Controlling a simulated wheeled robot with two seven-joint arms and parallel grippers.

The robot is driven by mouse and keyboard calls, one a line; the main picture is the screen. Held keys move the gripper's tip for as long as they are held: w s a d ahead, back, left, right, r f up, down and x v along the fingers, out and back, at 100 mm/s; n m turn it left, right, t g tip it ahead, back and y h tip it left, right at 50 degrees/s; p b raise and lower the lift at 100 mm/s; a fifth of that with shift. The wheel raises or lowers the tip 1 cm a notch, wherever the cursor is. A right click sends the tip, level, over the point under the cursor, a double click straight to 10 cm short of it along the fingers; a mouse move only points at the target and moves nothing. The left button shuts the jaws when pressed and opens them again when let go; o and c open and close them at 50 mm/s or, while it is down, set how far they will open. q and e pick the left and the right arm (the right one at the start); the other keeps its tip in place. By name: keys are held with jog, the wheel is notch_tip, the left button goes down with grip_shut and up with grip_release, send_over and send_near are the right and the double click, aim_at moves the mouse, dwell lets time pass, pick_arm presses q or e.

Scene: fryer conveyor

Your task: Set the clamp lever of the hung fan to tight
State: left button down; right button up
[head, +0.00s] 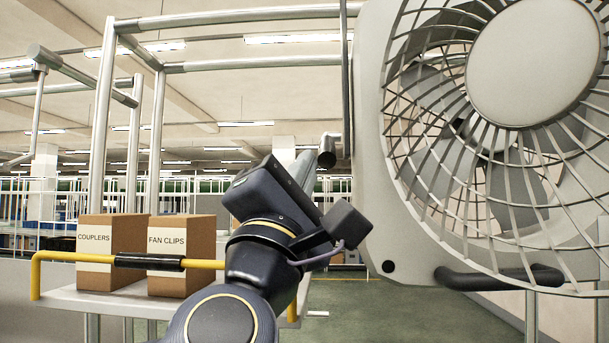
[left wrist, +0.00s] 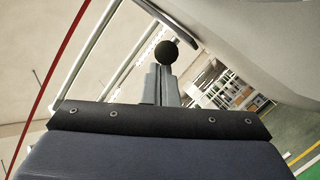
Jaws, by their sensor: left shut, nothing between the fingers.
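The large pale fan (head: 367,150) hangs at the right of the head view, its round grille facing me. A short lever-like part with a dark rounded end (head: 327,158) stands out at the fan's left edge; it looks like the clamp lever. In the left wrist view a black ball knob (left wrist: 166,52) shows just past the fingertips. My left gripper (head: 285,150) is beside the fan's left edge, its fingers mostly hidden behind its own body. In the left wrist view its fingers (left wrist: 161,80) are together and empty. Contact with the knob cannot be told. My right gripper is out of view.
Metal rails and posts (head: 102,120) stand at the left and overhead. Boxes marked COUPLERS (head: 98,260) and FAN CLIPS (head: 170,275) sit on a pale shelf behind a yellow bar (head: 70,256). A dark handle (head: 500,278) runs below the grille.

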pick_arm(q)
jog(key=r, duration=0.1)
jog(key=s+r+p, duration=0.1)
jog(key=r, duration=0.2)
jog(key=shift+s+a+p, duration=0.1)
jog(key=shift+s+p, duration=0.3)
jog(key=shift+r, duration=0.15)
dwell(0.4)
